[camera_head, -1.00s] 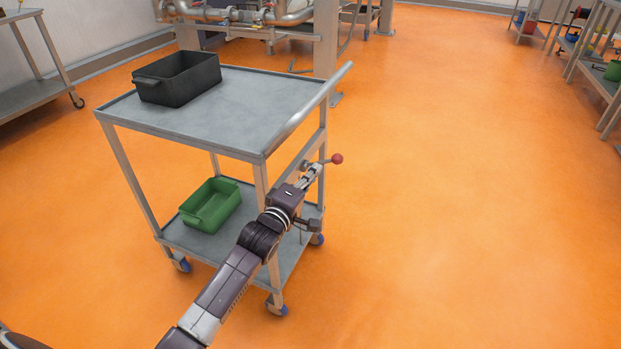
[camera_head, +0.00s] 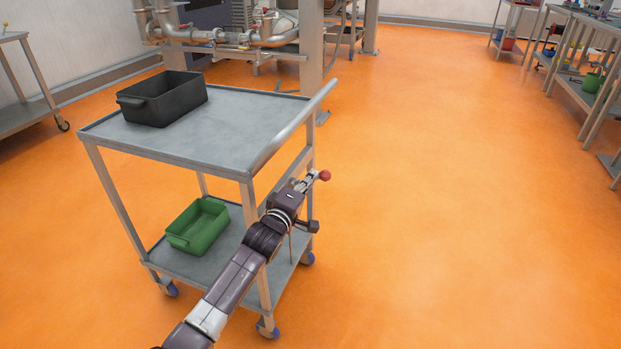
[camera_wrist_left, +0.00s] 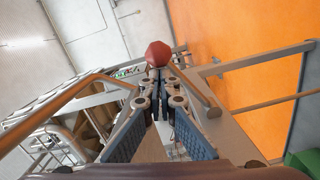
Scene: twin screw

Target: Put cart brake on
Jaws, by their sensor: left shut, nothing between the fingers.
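The cart (camera_head: 215,130) is a grey two-shelf trolley on blue-wheeled castors. Its brake lever ends in a red knob (camera_head: 324,175) at the cart's right side, below the handle bar. My left gripper (camera_head: 311,180) is shut and empty, with its fingertips close to the knob. In the left wrist view the red knob (camera_wrist_left: 158,53) sits just beyond the closed fingertips (camera_wrist_left: 167,75), and the metal lever (camera_wrist_left: 203,92) runs down to the right beside the fingers. I cannot tell whether they touch. My right gripper is not in view.
A black bin (camera_head: 160,98) stands on the cart's top shelf and a green bin (camera_head: 198,226) on the lower one. Pipework (camera_head: 230,37) stands behind. Tables line the left and right sides. The orange floor (camera_head: 440,210) right of the cart is clear.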

